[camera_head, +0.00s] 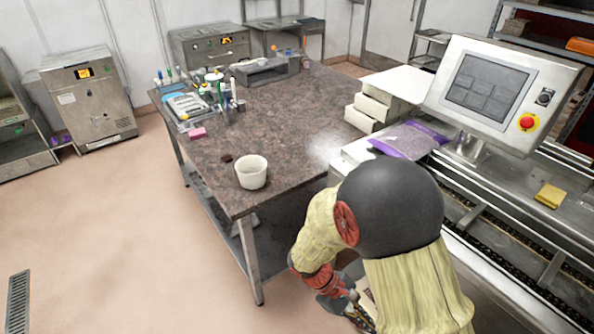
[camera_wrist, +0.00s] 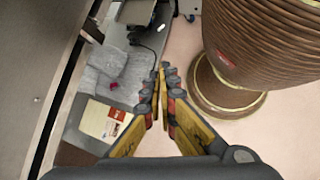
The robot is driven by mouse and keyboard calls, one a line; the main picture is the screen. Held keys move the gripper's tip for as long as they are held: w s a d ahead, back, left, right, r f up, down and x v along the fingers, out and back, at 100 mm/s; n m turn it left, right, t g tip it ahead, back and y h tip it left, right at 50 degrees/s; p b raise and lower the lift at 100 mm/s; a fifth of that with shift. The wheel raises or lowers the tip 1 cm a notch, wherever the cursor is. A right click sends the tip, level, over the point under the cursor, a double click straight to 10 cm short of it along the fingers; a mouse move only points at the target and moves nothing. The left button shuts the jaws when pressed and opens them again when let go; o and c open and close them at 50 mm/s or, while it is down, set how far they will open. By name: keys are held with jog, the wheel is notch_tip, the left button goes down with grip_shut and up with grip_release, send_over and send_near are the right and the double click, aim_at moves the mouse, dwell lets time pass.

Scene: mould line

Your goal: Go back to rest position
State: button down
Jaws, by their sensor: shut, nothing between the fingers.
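My gripper (camera_wrist: 160,100) shows in the wrist view with its two yellow-sided fingers brought together at the tips. Nothing is held between them. It points down past the table's edge, above a low shelf and the floor. In the head view my arm is folded at the lower right, with the dark round joint and pale sleeves in front. The gripper is low there, near the bottom edge, and its fingers are mostly hidden.
A table (camera_head: 235,185) with a white bowl (camera_head: 252,173) stands left of my arm. A control panel (camera_head: 500,92) and conveyor line (camera_head: 510,230) are close on the right. A lower shelf (camera_wrist: 75,128) holds a grey cloth (camera_wrist: 105,70) and a card (camera_wrist: 104,122). Open floor (camera_head: 110,240) lies left.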

jog(key=s+r+m+t+y, duration=0.3)
jog(key=r+m+t+y, duration=0.1)
jog(key=r, duration=1)
jog(key=s+r+m+t+y, duration=0.3)
jog(key=r+m+t, duration=0.2)
jog(key=r, duration=1)
jog(key=shift+d+m+y, duration=0.2)
jog(key=shift+m+y, duration=0.2)
jog(key=shift+s+r, duration=0.1)
